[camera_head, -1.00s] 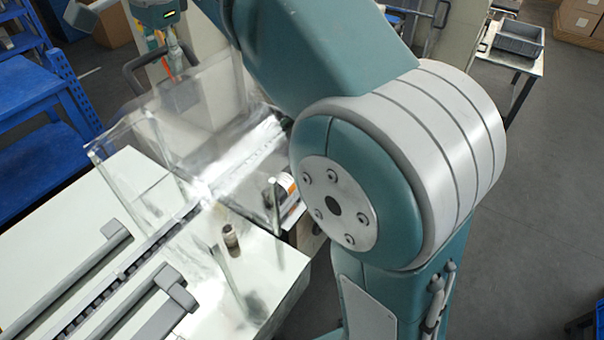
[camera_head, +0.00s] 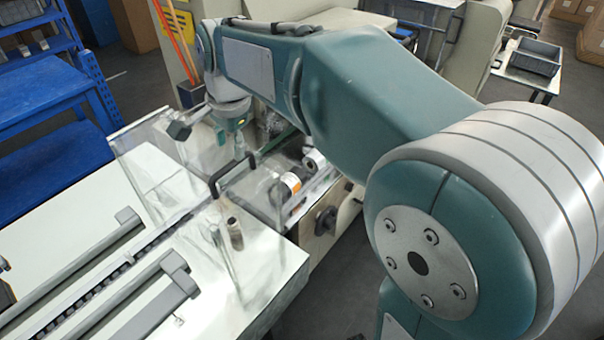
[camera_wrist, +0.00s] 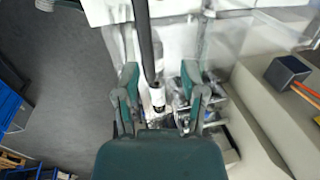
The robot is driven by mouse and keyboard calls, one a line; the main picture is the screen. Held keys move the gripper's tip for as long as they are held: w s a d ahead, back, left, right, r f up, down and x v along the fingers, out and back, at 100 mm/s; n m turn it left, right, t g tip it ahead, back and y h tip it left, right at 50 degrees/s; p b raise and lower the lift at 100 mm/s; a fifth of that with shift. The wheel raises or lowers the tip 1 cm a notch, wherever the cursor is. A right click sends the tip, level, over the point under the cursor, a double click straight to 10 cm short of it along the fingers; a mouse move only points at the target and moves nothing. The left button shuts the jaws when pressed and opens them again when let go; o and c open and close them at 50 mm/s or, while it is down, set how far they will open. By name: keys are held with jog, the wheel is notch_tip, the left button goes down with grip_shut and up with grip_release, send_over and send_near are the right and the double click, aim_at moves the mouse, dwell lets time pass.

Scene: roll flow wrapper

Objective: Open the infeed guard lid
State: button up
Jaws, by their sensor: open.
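The infeed guard lid (camera_head: 150,165) is a clear box over the infeed channel in the head view. Its exact tilt is hard to read through the reflections. Its dark looped handle (camera_head: 215,186) stands at the lid's right part; in the wrist view it shows as a dark bar (camera_wrist: 144,40). My gripper (camera_head: 239,148) is above and close to the handle, pointing down. In the wrist view my gripper (camera_wrist: 159,68) is open, with the bar running between its spread fingers, nearer the left one. Whether a finger touches it I cannot tell.
A white infeed table (camera_head: 60,205) with grey rails (camera_head: 130,300) lies left. A small brown cylinder (camera_head: 235,234) stands near the lid. Film rolls (camera_head: 288,186) and a dark knob (camera_head: 326,220) sit right. A dark box of orange rods (camera_wrist: 287,70) is at the wrist view's right.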

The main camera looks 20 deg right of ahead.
aim_at(237, 163)
jog(key=f, duration=0.3)
jog(key=s+f, duration=0.1)
jog(key=shift+d+f, duration=0.2)
jog(key=shift+d, duration=0.05)
notch_tip(237, 163, up, 10)
jog(key=s+d, duration=0.1)
jog(key=s, duration=0.1)
jog(key=s+d+f+n+t, duration=0.2)
jog(key=s+d+n, duration=0.4)
jog(key=s, duration=0.4)
jog(key=shift+d+f+h, duration=0.3)
jog(key=shift+d+f, duration=0.35)
jog(key=shift+f, duration=0.25)
